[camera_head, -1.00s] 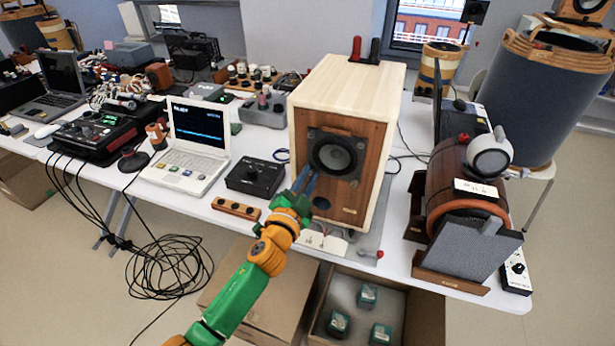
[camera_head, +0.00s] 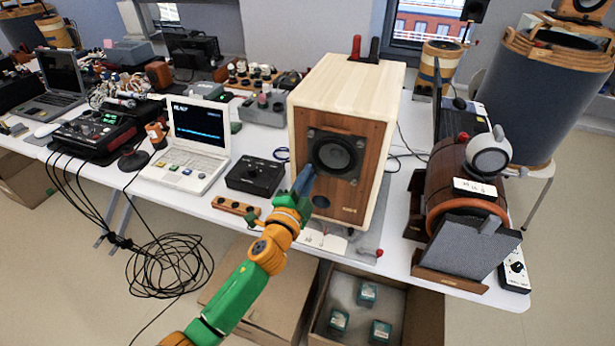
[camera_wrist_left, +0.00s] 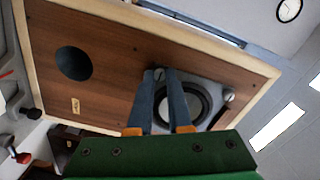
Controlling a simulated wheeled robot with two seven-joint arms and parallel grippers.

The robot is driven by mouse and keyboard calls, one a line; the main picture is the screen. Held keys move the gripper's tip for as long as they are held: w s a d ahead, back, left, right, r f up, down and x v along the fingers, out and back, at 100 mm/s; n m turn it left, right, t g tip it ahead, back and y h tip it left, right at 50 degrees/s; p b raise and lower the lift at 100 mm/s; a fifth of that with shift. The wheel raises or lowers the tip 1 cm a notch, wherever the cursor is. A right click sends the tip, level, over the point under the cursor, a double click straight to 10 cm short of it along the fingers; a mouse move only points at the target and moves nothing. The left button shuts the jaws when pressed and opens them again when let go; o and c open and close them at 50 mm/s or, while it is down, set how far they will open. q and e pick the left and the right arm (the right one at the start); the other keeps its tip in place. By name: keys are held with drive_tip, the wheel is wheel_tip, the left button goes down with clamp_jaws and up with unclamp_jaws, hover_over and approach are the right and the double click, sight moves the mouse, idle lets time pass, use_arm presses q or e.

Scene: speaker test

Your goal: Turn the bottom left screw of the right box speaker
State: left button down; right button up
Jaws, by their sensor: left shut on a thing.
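The wooden box speaker (camera_head: 352,85) stands mid-table, with a pale case, a brown front and a dark woofer (camera_head: 335,153) in a square grey frame. My left gripper (camera_head: 304,178) reaches up to the lower left corner of that frame. In the left wrist view the front lies sideways, with the woofer (camera_wrist_left: 194,103) behind my fingers. There, my left gripper (camera_wrist_left: 166,76) has its blue fingertips close together on a small grey screw (camera_wrist_left: 159,74) at the frame's corner. The fingers partly hide the screw; its slot cannot be made out. My right gripper is out of view.
A black control box (camera_head: 255,176) and a white laptop (camera_head: 195,143) stand left of the speaker. A barrel-shaped wooden speaker (camera_head: 440,188) stands to the right.

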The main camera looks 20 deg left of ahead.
use_arm(q)
drive_tip(key=c, duration=0.8)
unclamp_jaws()
drive_tip(key=shift+c, duration=0.2)
drive_tip(key=s, duration=0.7)
drive_tip(key=shift+a, duration=0.1)
